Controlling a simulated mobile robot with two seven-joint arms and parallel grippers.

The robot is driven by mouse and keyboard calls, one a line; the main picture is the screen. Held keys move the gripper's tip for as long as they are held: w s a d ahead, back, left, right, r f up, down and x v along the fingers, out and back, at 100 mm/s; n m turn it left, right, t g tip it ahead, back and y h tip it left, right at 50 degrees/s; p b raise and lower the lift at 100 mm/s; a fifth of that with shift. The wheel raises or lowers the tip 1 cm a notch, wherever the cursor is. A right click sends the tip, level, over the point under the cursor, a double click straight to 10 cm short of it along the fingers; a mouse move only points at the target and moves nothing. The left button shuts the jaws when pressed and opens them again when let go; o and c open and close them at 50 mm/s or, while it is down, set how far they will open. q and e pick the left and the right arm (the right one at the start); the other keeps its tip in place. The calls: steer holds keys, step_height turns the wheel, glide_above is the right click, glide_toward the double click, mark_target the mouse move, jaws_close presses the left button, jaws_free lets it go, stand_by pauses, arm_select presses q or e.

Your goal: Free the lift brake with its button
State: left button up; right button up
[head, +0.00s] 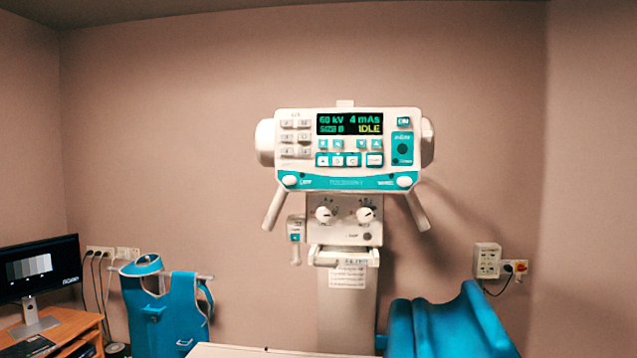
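The white and teal X-ray control head (347,150) stands on a column in the middle of the head view. A white oval button (289,181) sits at the lower left of its teal strip, beside a small label that seems to read LIFT. A matching white oval button (404,182) sits at the lower right, beside a label that seems to read WHEEL. I cannot tell whether either is pressed in. The display (350,124) reads 60 kV, 4 mAs and IDLE. Neither of my grippers is in view.
Two handles (274,209) (417,212) slope down from the head's sides. Two knobs (325,214) (366,214) sit below it. A blue apron (170,310) hangs left, near a monitor (40,268) on a desk. A blue padded thing (450,325) stands lower right.

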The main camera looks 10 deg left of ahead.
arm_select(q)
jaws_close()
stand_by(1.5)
